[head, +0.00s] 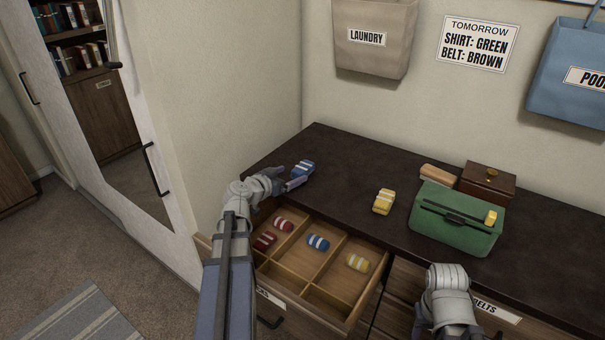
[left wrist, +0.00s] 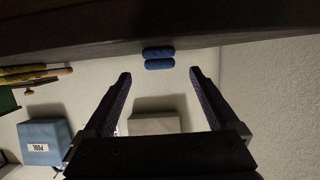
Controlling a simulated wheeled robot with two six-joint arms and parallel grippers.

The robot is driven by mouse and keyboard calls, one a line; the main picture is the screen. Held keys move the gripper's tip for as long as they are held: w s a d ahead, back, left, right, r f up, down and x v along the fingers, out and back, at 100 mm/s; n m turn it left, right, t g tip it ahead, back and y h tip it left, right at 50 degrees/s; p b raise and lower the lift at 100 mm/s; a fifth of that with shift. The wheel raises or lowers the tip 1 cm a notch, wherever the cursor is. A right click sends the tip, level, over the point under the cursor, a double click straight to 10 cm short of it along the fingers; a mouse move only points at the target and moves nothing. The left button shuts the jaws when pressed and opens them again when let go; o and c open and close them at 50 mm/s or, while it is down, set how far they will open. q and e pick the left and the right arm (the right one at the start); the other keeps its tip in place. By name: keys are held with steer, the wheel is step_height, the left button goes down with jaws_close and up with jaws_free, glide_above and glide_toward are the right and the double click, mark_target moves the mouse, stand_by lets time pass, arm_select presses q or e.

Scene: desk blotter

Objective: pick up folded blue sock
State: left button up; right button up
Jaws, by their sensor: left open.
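A folded blue sock (head: 303,168) with pale bands lies on the dark dresser top near its left end. Another folded blue sock (head: 318,242) lies in a compartment of the open drawer. My left gripper (head: 287,186) is open and empty, close beside the sock on the dresser top. In the left wrist view the blue sock (left wrist: 158,58) shows ahead of the left gripper (left wrist: 160,76), in line with the gap between its fingers and beyond the tips. My right arm shows at the lower right of the head view; its gripper fingers cannot be seen.
The divided drawer (head: 306,265) also holds red socks (head: 283,225) and a yellow sock (head: 357,262). Another yellow sock (head: 384,201), a green bag (head: 458,222) and a brown box (head: 488,180) stand on the dresser (head: 345,170). The dresser top between the blue and yellow socks is clear.

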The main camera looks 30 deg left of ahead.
mark_target(302, 167)
arm_select(q)
steer(key=shift+r+b+x, duration=0.15)
steer(key=shift+b+x, duration=0.25)
steer(key=shift+x, duration=1.6)
steer(key=shift+r+b+x, duration=0.1)
steer(key=shift+b+x, duration=0.3)
steer(key=shift+x, duration=1.6)
steer(key=c, duration=1.4)
steer(key=shift+c, duration=0.2)
steer(key=shift+r, duration=0.15)
